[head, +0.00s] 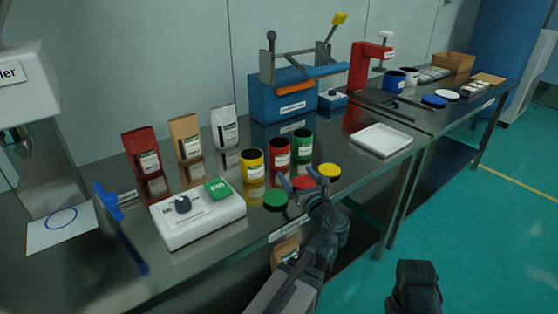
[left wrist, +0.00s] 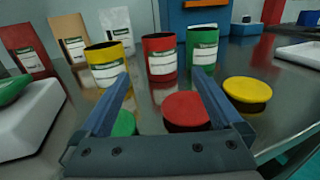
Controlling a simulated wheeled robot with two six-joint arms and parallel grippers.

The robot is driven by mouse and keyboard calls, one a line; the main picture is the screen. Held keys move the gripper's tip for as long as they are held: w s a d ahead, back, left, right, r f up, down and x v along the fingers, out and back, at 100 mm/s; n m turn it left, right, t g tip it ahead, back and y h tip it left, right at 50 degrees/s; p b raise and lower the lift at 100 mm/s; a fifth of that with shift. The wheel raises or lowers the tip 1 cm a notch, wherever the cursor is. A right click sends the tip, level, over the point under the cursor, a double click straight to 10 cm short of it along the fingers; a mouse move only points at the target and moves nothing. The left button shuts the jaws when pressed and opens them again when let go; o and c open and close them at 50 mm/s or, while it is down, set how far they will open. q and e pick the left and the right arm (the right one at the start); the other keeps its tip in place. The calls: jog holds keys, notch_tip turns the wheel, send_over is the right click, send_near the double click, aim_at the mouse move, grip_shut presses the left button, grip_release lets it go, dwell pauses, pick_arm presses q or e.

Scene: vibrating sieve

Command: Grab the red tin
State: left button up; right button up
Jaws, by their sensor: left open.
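The red tin (head: 279,154) stands upright on the steel table between a yellow tin (head: 252,166) and a green tin (head: 302,146). It has a white label and a dark open top. My left gripper (head: 302,179) is open and empty on the near side of the red tin, pointing at it. In the left wrist view the red tin (left wrist: 160,58) shows beyond the gap between the open fingers (left wrist: 161,80), apart from both. No right gripper fingers show.
Green (head: 275,198), red (left wrist: 186,110) and yellow (head: 329,170) lids lie before the tins, near the gripper. A white control box (head: 198,222) stands left. Several bags stand behind it. A blue machine (head: 283,101) stands behind; a white tray (head: 381,139) lies right.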

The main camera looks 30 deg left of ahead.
aim_at(283, 155)
pick_arm(q)
jog(key=x, duration=0.8)
jog(key=x, duration=0.5)
jog(key=shift+w+a, duration=0.15)
jog(key=shift+a, duration=0.1)
jog(key=c, duration=1.1)
